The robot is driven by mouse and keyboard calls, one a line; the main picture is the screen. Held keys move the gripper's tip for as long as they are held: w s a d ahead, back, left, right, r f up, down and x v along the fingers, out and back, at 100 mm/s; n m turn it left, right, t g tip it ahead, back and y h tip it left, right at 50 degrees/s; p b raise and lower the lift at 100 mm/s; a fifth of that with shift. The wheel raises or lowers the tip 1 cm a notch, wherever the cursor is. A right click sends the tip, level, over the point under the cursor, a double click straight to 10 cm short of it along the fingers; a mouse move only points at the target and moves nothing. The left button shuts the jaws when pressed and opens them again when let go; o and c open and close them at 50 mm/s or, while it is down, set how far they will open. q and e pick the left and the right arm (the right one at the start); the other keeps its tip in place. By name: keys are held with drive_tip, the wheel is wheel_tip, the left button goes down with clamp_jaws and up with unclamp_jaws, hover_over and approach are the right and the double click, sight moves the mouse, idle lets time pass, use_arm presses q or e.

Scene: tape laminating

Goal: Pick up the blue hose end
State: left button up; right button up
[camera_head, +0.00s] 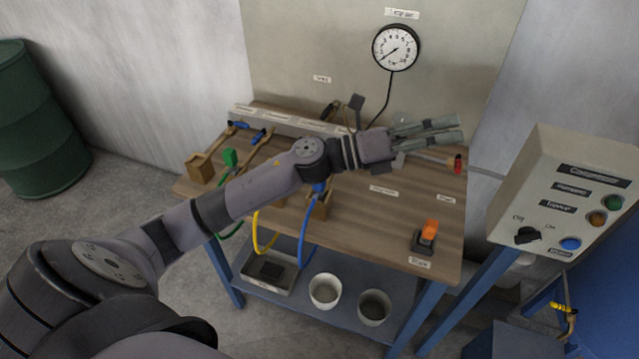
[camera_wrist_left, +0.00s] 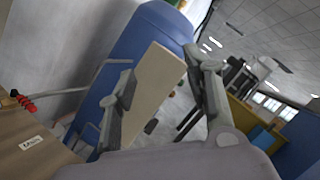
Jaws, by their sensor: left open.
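The blue hose (camera_head: 303,236) hangs in a loop over the front edge of the wooden table, in the head view. Its upper end reaches a wooden block (camera_head: 318,207) near that edge, just below my left arm, which partly hides it. My left gripper (camera_head: 461,129) is past the hose, over the right back part of the table, with its fingers pointing right. It is open, with nothing between the fingers. In the left wrist view the open fingers (camera_wrist_left: 160,78) show no hose between them. My right gripper is not in view.
A yellow hose (camera_head: 257,240) hangs left of the blue one. A red-tipped tool (camera_head: 457,165) lies near my left gripper. An orange switch (camera_head: 430,230) stands at the table's front right. A control box (camera_head: 560,190) stands to the right. The table's right middle is clear.

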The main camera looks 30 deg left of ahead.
use_arm(q)
drive_tip(key=s+a+f+m+g+y, duration=0.1)
drive_tip(key=a+m+g, duration=0.1)
drive_tip(key=m+g, duration=0.6)
drive_tip(key=m+g+y, duration=0.3)
drive_tip(key=m+y, duration=0.3)
drive_tip(key=y, duration=0.5)
approach(319, 187)
drive_tip(key=shift+y, duration=0.3)
drive_tip(key=p+x, duration=0.3)
drive_tip(key=x, duration=0.1)
drive_tip(key=w+p+x, duration=0.1)
drive_tip(key=p+x, duration=0.2)
drive_tip(key=x, duration=0.1)
drive_tip(key=shift+w+d+r+p, duration=0.15)
drive_tip(key=shift+w+p, duration=0.05)
drive_tip(key=shift+p, duration=0.2)
drive_tip(key=shift+f+m, duration=0.25)
drive_tip(key=shift+m, duration=0.05)
drive_tip(key=shift+c, duration=0.5)
clamp_jaws()
